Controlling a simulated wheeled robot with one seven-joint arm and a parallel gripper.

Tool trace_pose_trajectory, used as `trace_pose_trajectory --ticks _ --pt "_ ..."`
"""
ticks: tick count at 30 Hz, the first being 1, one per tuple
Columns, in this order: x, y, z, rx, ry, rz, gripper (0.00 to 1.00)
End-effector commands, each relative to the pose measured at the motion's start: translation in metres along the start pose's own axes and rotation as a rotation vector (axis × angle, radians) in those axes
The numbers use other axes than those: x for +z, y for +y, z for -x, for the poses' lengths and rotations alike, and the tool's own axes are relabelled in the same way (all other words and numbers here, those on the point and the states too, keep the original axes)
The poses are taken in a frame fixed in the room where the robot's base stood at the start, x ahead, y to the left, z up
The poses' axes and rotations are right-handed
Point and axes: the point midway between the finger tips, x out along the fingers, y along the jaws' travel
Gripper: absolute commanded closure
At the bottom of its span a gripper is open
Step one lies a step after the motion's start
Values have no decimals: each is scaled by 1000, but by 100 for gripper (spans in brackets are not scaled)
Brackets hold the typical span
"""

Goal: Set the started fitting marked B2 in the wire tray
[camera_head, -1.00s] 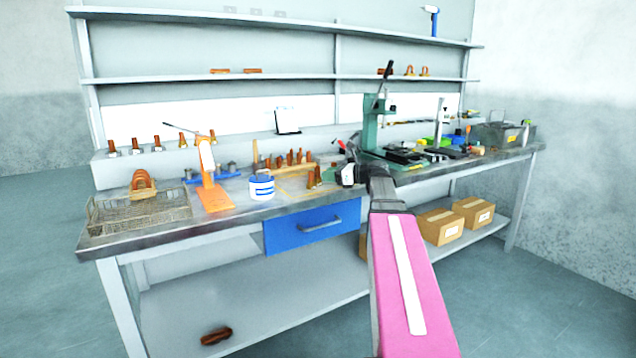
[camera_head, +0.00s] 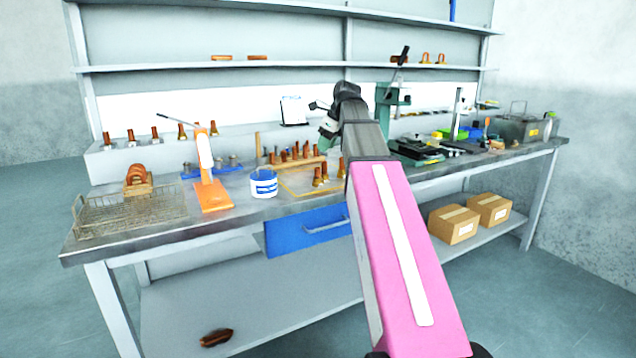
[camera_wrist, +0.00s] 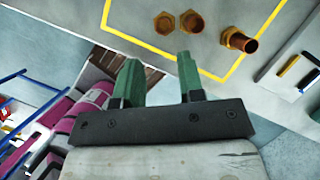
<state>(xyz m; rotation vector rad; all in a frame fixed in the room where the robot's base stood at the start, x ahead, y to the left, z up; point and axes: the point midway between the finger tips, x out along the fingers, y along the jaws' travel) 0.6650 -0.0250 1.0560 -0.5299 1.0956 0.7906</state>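The wire tray (camera_head: 130,216) is a wire-mesh basket on the left end of the bench in the head view. Brass-coloured fittings stand in the yellow-outlined area of the bench; one shows in the head view (camera_head: 318,177). In the wrist view, two fittings (camera_wrist: 192,22) stand side by side, and another fitting (camera_wrist: 240,41) stands to their right, tilted in the picture. No B2 mark is legible on any of them. My gripper (camera_wrist: 158,65) is open, its two green fingers apart with nothing between them. In the head view it is above the bench, partly hidden by my arm.
An orange lever stand (camera_head: 213,180) and a white-blue tub (camera_head: 263,183) stand between the tray and the fittings. A wooden rack (camera_head: 298,160) with several fittings is behind. A green press (camera_head: 390,105) stands to the right. A shelf (camera_head: 290,67) runs above.

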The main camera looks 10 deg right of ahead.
Motion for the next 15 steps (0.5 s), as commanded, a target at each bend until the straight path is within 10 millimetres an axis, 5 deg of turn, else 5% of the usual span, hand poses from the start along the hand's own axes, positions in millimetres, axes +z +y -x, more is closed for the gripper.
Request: trace_pose_trajectory --ticks 9,15 --pt "-1 0 -43 2 -1 1 64" --pt "-1 -1 -53 1 -2 2 64"
